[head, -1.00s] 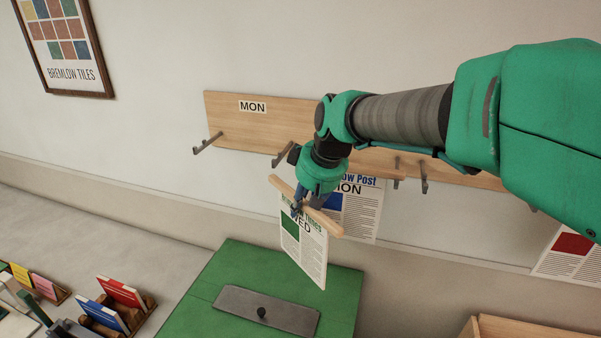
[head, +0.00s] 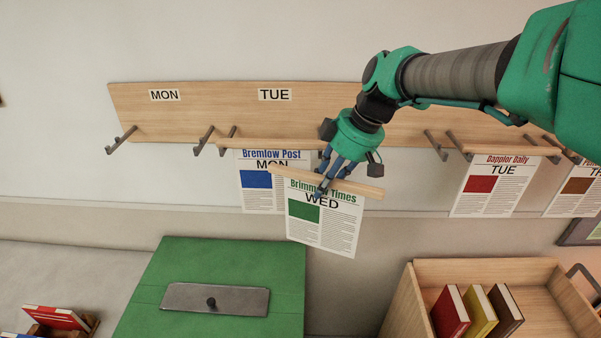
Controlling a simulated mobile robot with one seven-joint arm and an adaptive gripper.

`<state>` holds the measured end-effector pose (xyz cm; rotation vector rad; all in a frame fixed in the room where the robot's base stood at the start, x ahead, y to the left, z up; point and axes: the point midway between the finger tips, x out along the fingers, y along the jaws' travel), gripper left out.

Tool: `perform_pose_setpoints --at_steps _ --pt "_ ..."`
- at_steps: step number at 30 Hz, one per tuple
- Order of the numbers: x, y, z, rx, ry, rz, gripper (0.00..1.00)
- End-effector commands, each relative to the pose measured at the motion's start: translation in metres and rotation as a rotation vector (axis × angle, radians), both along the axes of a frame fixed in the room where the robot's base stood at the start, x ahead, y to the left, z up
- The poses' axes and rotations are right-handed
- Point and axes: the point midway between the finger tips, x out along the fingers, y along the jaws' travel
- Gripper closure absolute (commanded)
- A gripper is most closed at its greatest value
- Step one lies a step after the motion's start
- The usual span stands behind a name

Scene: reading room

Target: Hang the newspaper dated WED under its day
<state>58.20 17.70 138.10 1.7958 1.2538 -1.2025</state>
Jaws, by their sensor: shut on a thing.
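The WED newspaper (head: 322,226), headed Brimmow Times with a green picture, hangs from a wooden stick (head: 362,190). My gripper (head: 322,192) is shut on that stick and holds the paper in front of the wall, below the wooden rail (head: 225,118). The rail has MON (head: 164,95) and TUE (head: 275,94) labels; my arm covers the part to their right, so no WED label shows. A MON newspaper (head: 262,191) with a blue picture hangs on the rail just behind and left of the held one. A TUE newspaper (head: 492,186) hangs farther right.
An empty hook (head: 122,140) is under MON. Another newspaper (head: 575,192) hangs at the right edge, partly cut off. A green box (head: 225,255) stands below left, and a wooden crate with books (head: 405,310) below right. The wall between them is clear.

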Motion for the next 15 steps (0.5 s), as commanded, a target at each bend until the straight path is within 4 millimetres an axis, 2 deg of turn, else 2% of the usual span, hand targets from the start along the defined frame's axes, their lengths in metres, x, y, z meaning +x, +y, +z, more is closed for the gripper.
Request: perform_pose_setpoints --at_steps 3,15 --pt "-0.004 -0.031 0.010 0.000 0.000 0.040 0.98" --pt "-0.034 -0.124 0.044 -0.001 -0.001 0.215 0.98"
